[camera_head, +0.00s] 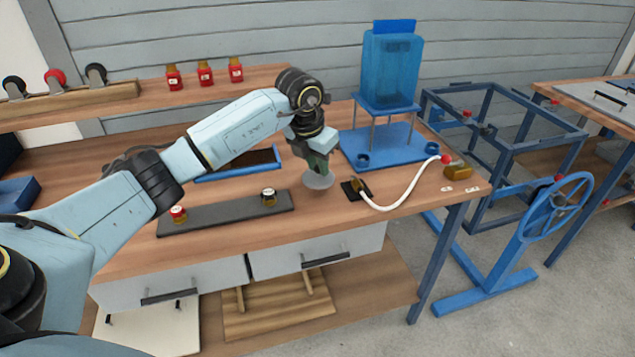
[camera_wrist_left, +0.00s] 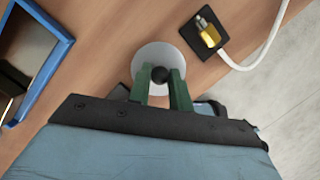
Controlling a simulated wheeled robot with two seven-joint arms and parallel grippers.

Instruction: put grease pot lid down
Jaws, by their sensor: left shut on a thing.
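The grease pot lid is a pale grey disc (camera_head: 318,181) with a dark round knob. In the wrist view the lid (camera_wrist_left: 153,62) lies just beyond the green fingers, with its knob between the fingertips. My left gripper (camera_head: 318,165) is shut on the knob, pointing down over the wooden bench, right of the dark mat. In the wrist view the left gripper (camera_wrist_left: 160,76) shows both fingers at the knob. I cannot tell whether the lid touches the bench top. My right gripper is not in view. No grease pot can be made out for sure.
A dark mat (camera_head: 225,211) holds two small jars. A blue-framed tray (camera_head: 238,165) lies behind it. To the right are a black pad (camera_head: 350,190) with a brass piece, a white hose (camera_head: 403,194) and a blue tank stand (camera_head: 385,150). Bare wood surrounds the lid.

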